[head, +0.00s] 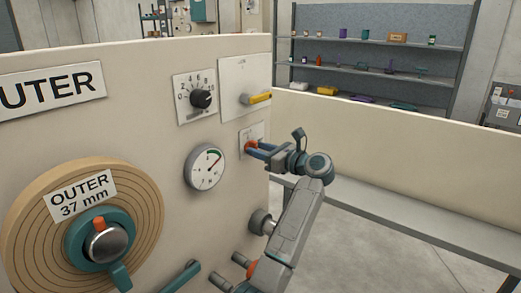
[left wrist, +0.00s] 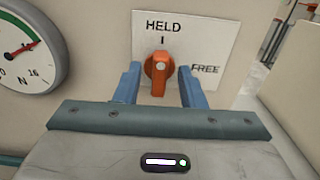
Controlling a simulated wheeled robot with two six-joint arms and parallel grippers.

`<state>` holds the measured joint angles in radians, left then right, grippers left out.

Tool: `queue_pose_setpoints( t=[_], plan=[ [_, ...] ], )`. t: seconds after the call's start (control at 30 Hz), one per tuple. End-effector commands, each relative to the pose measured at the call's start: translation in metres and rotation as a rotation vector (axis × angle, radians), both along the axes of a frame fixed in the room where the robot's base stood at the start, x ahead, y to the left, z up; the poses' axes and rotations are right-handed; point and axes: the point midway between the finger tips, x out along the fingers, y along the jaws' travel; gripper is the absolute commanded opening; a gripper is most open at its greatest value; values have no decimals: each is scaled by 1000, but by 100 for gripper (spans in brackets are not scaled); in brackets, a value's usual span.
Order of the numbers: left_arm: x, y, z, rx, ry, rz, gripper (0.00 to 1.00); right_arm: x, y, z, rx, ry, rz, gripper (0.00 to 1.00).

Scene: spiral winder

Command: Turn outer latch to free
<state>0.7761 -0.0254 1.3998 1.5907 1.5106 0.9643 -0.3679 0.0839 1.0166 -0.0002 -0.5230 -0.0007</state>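The outer latch is an orange knob (left wrist: 158,72) on a white plate (left wrist: 205,30) marked HELD at the top and FREE at the right. The knob stands upright, in line with the HELD mark. In the head view the latch (head: 250,147) is partly hidden by my left gripper (head: 257,148). In the left wrist view, the two blue fingers of my left gripper (left wrist: 159,84) are on either side of the knob. A gap shows on each side, so the gripper is open around the knob and not closed on it. My right gripper is not in view.
The cream panel also carries a round gauge (head: 205,167), a black dial (head: 201,98), a yellow lever (head: 257,98) and a teal-handled spool labelled OUTER 37 mm (head: 150,205). A grey knob (head: 262,222) sits below the latch. A low cream wall (head: 400,150) stands at the right.

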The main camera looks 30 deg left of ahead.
Motion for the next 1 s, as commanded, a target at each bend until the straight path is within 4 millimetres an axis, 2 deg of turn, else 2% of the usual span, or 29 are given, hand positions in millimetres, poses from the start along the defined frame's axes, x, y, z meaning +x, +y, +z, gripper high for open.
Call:
queue_pose_setpoints(
  t=[0.07,0.2,0.27,0.67,1.0],
  plan=[
    [0,0,0,0,0,0,36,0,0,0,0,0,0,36],
    [0,0,0,0,0,0,9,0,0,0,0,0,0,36],
    [0,0,0,0,0,0,0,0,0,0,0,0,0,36],
    [0,0,0,4,53,0,0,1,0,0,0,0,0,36],
    [2,-1,0,24,298,0,0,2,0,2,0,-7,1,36]
  ],
)
